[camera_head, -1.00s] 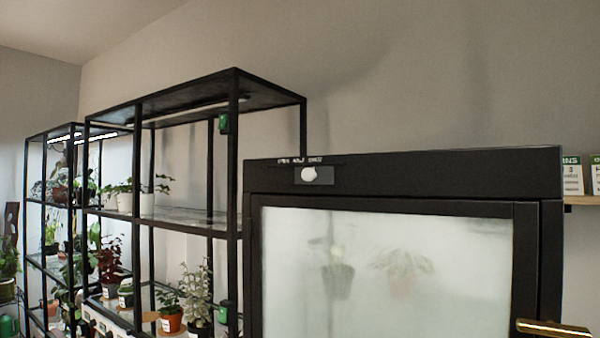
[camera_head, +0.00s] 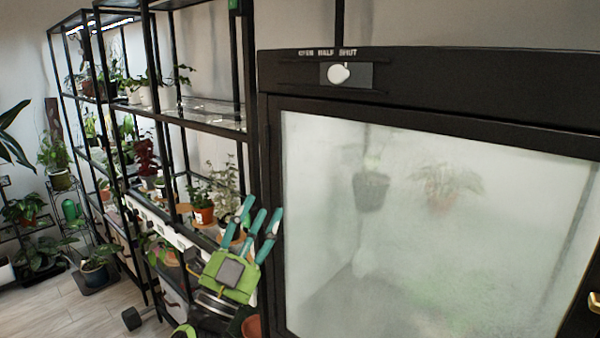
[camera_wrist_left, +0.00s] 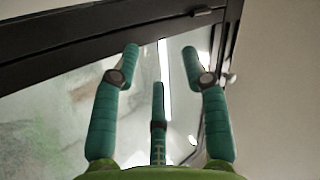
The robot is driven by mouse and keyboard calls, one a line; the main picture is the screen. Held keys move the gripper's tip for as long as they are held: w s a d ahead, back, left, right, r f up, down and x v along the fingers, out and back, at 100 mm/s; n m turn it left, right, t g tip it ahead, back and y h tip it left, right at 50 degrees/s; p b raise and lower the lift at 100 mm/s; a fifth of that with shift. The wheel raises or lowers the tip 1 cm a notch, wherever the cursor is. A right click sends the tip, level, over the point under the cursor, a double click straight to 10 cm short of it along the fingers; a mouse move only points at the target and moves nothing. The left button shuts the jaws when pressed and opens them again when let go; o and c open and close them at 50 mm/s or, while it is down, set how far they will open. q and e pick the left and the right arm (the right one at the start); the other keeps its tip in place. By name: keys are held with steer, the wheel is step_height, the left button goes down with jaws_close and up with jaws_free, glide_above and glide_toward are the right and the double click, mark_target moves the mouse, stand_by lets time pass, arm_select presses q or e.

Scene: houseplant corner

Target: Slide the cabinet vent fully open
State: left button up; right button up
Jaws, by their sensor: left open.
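The cabinet vent (camera_head: 358,76) is a small dark grey panel in the black top beam of the glass-fronted cabinet (camera_head: 440,88). Its round white knob (camera_head: 338,73) sits below the labels OPEN, HALF and SHUT, between HALF and SHUT. My left gripper (camera_head: 260,210), green with teal fingers, is open and empty. It points up in front of the shelves, left of the glass and lower than the knob, clear of it in the picture. In the left wrist view the spread fingers (camera_wrist_left: 160,68) have nothing between them. My right gripper is out of view.
Black shelving (camera_head: 205,122) with several potted plants stands left of the cabinet. A terracotta pot (camera_head: 252,327) is low beside my left gripper. A brass handle (camera_head: 594,302) shows at the right edge. The space before the vent looks clear.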

arm_select(q)
steer(key=s+d+r+m+g+h, duration=0.5)
steer(key=s+d+r+m+g, duration=0.3)
steer(key=m, duration=0.6)
steer(key=s+d+r+m+g+h, duration=0.55)
steer(key=r+m+g, duration=0.25)
steer(key=m+g, duration=0.5)
steer(key=t+y+p, duration=0.2)
steer(key=t+y, duration=0.8)
steer(key=t, duration=0.2)
glide_toward(334, 73)
steer(key=x, duration=0.3)
steer(key=shift+n, duration=0.3)
steer(key=p+x, duration=0.3)
steer(key=x, duration=0.2)
steer(key=shift+w+d+r, duration=0.1)
steer(key=shift+r, duration=0.05)
steer(key=shift+w+d, duration=0.35)
steer(key=shift+w, duration=0.05)
